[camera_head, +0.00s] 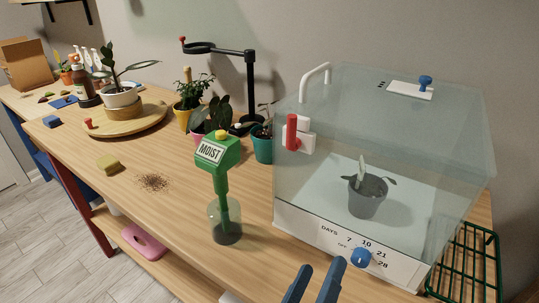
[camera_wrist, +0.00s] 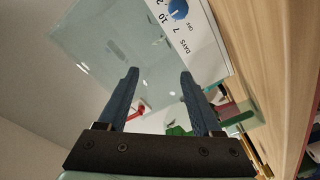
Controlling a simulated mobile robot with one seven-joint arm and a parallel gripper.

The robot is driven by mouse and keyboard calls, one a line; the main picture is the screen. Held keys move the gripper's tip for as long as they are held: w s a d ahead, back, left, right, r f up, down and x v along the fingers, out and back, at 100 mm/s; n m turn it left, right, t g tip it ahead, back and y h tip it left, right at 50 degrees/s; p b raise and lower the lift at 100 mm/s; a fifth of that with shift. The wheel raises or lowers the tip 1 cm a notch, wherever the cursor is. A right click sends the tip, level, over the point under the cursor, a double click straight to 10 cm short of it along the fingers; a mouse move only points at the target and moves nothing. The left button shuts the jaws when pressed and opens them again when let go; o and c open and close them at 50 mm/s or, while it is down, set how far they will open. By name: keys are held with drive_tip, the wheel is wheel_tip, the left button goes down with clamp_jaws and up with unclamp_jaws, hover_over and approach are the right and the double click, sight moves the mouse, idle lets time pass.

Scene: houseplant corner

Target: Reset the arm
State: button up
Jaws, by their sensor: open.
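My gripper (camera_head: 314,284) has two blue fingers, spread apart with nothing between them. In the head view it is at the bottom edge, in front of the clear propagation box (camera_head: 400,130). In the wrist view the gripper (camera_wrist: 160,85) points towards the same box, which shows tilted, with its white dial panel (camera_wrist: 195,45) close by. The rest of my arm is out of the head view.
A green moisture meter marked MOIST (camera_head: 218,160) stands in a clear holder left of the box. A dark pot (camera_head: 367,197) with a seedling is inside the box. A green wire rack (camera_head: 468,262) is at the right. Bare wooden tabletop (camera_head: 165,220) lies at the front left.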

drive_tip(key=w+a+r+m+t+y, duration=0.2)
drive_tip(key=w+r+t, duration=0.1)
drive_tip(key=r, duration=0.9)
drive_tip(key=w+a+r+m+t+y, duration=0.2)
drive_tip(key=w+r+t, duration=0.15)
drive_tip(key=r, duration=0.85)
drive_tip(key=s+a+r+t+y+p, duration=0.1)
drive_tip(key=s+r+t+y+p, duration=0.1)
drive_tip(key=r+p, duration=0.7)
drive_tip(key=s+a+r+t+y+p, duration=0.1)
drive_tip(key=s+r+t+y+p, duration=0.2)
drive_tip(key=r+p, duration=0.6)
wheel_tip(320, 180, up, 14)
drive_tip(key=shift+s+a+r, duration=0.1)
drive_tip(key=shift+s+a, duration=0.15)
drive_tip(key=shift+s, duration=0.45)
